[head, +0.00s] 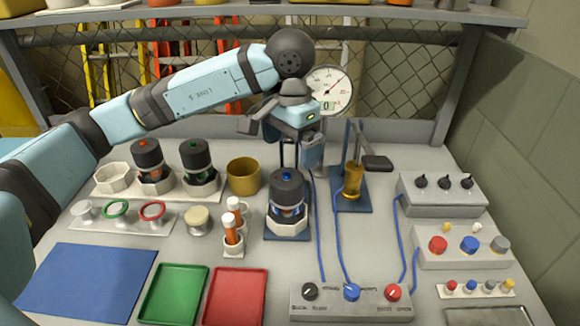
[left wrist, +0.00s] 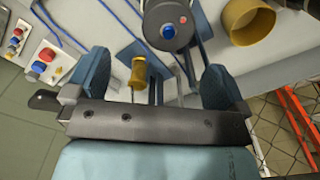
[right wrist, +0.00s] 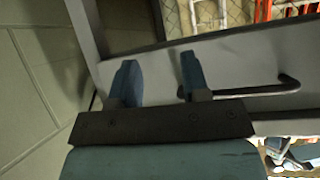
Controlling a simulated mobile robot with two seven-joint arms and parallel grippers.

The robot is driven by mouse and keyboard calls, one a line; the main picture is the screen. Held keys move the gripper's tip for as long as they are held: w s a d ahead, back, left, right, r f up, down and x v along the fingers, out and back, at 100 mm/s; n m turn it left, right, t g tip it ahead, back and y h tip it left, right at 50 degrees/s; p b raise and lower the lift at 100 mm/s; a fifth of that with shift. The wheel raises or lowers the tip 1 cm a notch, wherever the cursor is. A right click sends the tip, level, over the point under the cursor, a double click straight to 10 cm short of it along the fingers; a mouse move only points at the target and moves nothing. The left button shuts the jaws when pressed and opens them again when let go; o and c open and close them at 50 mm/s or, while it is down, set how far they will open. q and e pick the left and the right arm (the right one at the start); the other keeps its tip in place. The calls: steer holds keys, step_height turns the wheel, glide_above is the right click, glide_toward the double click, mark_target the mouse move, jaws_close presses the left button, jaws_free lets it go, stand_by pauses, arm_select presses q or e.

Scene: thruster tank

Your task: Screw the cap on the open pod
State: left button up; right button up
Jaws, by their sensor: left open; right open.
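A pod with a black top and blue button (head: 287,190) stands upright in a white hexagonal holder on a blue stand. Two similar black-topped pods, red-marked (head: 147,152) and green-marked (head: 195,153), stand in the white rack at the back left. I cannot tell which pod is open. A beige round cap-like piece (head: 199,217) sits on a small white base. My left gripper (head: 300,150) is open and empty, high behind the blue-buttoned pod; in the left wrist view that pod (left wrist: 168,14) lies beyond the fingers. My right gripper (right wrist: 158,85) is open and empty, facing a grey frame.
A green ring (head: 116,209) and red ring (head: 152,211) sit on a white strip. A blue mat (head: 88,281) and green and red trays lie in front.

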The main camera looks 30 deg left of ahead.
mark_target(285, 174)
arm_select(q)
step_height(285, 174, up, 5)
steer(key=n+p, duration=0.6)
steer(key=f+n+p, duration=0.2)
steer(key=f, duration=0.3)
steer(key=a+f+n+p, duration=0.1)
steer(key=f+n+p, duration=0.1)
steer(key=f, duration=0.3)
steer(key=w+f+n+p, duration=0.1)
steer(key=f+n+p, duration=0.1)
steer(key=f+n, duration=0.2)
steer(key=shift+a+f+p, duration=0.3)
steer(key=shift+a+f, duration=0.05)
steer(key=shift+f, duration=0.15)
arm_select(e)
step_height(285, 174, up, 8)
steer(key=d, duration=0.1)
steer(key=shift+s, duration=0.45)
